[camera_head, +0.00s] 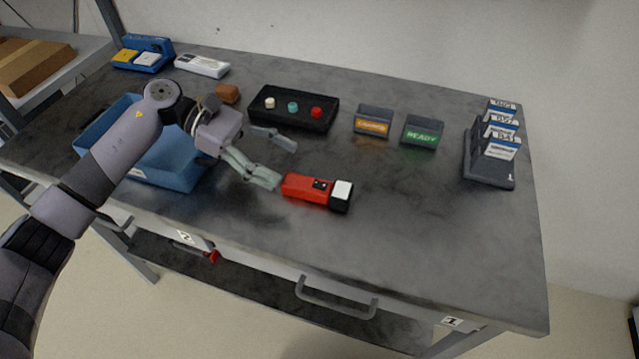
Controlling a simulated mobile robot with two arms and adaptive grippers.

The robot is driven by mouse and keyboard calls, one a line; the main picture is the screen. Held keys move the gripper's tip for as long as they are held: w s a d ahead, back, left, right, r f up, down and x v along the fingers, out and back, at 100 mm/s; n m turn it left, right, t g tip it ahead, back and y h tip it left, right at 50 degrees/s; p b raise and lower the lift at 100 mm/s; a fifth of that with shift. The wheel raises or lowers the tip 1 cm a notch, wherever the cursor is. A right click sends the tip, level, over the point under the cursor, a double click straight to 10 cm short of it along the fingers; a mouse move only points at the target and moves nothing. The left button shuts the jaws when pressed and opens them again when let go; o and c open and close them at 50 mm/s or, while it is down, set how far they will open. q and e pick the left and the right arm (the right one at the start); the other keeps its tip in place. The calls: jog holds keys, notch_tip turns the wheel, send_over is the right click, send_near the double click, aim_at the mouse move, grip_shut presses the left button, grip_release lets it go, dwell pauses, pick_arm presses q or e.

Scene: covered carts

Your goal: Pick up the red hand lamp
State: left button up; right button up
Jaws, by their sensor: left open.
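The red hand lamp (305,187) lies on its side on the grey tabletop, near the middle front. Its black head with a white lens points right. My left gripper (285,165) reaches in from the left, with its fingers spread and nothing between them. One finger ends close to the lamp's left end; the other is farther back, above the table. I cannot tell whether the near finger touches the lamp. My right gripper is not in view.
A blue bin (180,177) stands left, partly behind my arm. A black button box (294,108), two small signs (373,121) (422,132) and a card rack (490,160) stand farther back and right. The tabletop (420,220) right of the lamp is clear. A drawer handle (337,300) is at the front.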

aim_at(321, 185)
pick_arm(q)
jog(key=p+x, duration=0.1)
jog(key=x, duration=0.4)
jog(key=p+x, duration=0.2)
jog(key=x, duration=0.2)
jog(key=shift+s+d+f+p, duration=0.1)
jog(key=shift+s+d+p, duration=0.15)
jog(key=shift+d+p, duration=0.1)
jog(key=shift+d+f, duration=0.2)
jog(key=shift+c, duration=0.3)
jog(key=c, duration=1.3)
